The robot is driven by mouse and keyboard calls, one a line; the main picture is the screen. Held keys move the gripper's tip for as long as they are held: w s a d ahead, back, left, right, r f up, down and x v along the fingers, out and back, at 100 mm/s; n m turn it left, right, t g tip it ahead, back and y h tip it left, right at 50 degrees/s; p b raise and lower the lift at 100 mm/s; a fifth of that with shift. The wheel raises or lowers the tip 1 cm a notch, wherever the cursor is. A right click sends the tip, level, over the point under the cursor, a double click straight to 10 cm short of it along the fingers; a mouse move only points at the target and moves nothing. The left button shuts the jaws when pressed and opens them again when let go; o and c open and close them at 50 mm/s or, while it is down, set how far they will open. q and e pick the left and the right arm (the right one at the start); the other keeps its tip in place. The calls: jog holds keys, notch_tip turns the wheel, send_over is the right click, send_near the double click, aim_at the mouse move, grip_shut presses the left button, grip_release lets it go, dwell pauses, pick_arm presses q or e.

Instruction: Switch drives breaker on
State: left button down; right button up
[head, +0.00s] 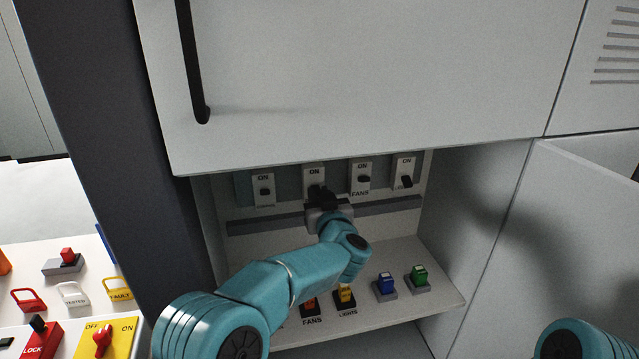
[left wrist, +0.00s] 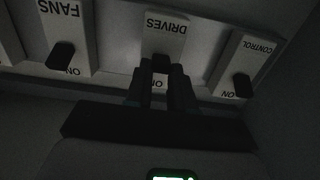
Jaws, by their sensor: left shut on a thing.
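The drives breaker (head: 314,170) is a pale plate with a black lever, second from the left in a row inside the cabinet. Its DRIVES label shows upside down in the left wrist view (left wrist: 165,28). My left gripper (head: 319,193) reaches in from the front and is shut on the drives breaker's lever. In the left wrist view the dark fingers (left wrist: 161,80) stand either side of that lever, with the ON mark partly visible between them. The fingers hide much of the lever, so I cannot tell its exact position. My right gripper is out of view.
The control breaker (head: 263,182) and fans breaker (head: 361,172) flank it closely; another breaker (head: 404,168) is further right. A shelf (head: 400,262) below carries several coloured switches. A cabinet door (head: 350,80) hangs above. A panel with tags and switches (head: 60,240) stands left.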

pick_arm(q)
jog(key=shift+w+r+g+h, duration=0.1)
jog(key=shift+r+g+h, duration=0.2)
jog(key=shift+g, duration=0.7)
jog(key=shift+f, duration=0.15)
jog(key=c, duration=1)
grip_release()
jog(key=shift+o, duration=0.2)
jog(key=shift+w, duration=0.15)
jog(key=shift+s+r, duration=0.2)
jog(key=shift+s, duration=0.1)
jog(key=b+v, duration=0.4)
jog(key=v, duration=1.2)
